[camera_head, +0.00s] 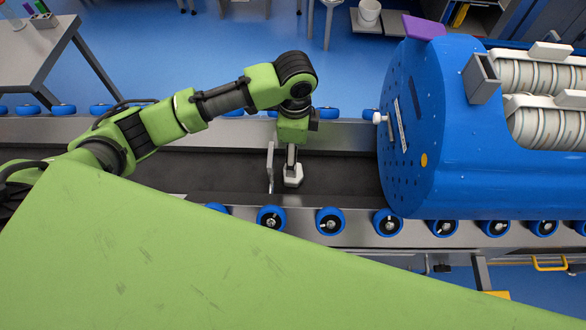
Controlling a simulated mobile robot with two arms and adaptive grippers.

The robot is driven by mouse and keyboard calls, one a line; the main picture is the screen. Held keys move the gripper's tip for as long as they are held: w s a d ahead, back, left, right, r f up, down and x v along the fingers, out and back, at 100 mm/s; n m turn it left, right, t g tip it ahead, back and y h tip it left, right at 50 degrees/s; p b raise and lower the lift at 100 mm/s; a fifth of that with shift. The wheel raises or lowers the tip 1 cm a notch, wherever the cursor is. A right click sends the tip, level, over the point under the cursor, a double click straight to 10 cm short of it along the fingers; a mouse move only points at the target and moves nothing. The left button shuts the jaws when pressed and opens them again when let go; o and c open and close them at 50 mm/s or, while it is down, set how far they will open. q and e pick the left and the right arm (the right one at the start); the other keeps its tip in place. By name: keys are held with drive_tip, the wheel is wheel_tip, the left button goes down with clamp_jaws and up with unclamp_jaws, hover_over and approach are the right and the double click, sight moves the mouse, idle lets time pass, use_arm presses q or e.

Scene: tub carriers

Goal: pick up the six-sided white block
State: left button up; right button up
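The six-sided white block (293,176) is on or just above the dark belt of the conveyor, in the middle of the head view. My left arm reaches in from the left and bends down over the belt. My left gripper (291,158) points down directly over the block, and its tip meets the block's top in the picture. The fingers overlap from this angle, so I cannot tell if they are closed on the block or if it is lifted. My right gripper is not in view.
A thin upright metal plate (270,167) stands just left of the block. A big blue drum (432,140) fills the track on the right. Blue rollers (330,221) line the conveyor's near edge. The belt (345,170) is clear between block and drum.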

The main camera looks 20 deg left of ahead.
use_arm(q)
wheel_tip(320, 180, down, 3)
drive_tip(key=shift+r, duration=0.1)
drive_tip(key=shift+f, duration=0.65)
drive_tip(key=shift+s+f, duration=0.1)
drive_tip(key=shift+f, duration=0.25)
drive_tip(key=f, duration=0.2)
drive_tip(key=f+p, duration=0.1)
drive_tip(key=shift+s+f, duration=0.25)
drive_tip(key=shift+a+f, duration=0.1)
drive_tip(key=shift+f, duration=0.2)
drive_tip(key=shift+c, duration=0.7)
drive_tip(key=c, duration=1)
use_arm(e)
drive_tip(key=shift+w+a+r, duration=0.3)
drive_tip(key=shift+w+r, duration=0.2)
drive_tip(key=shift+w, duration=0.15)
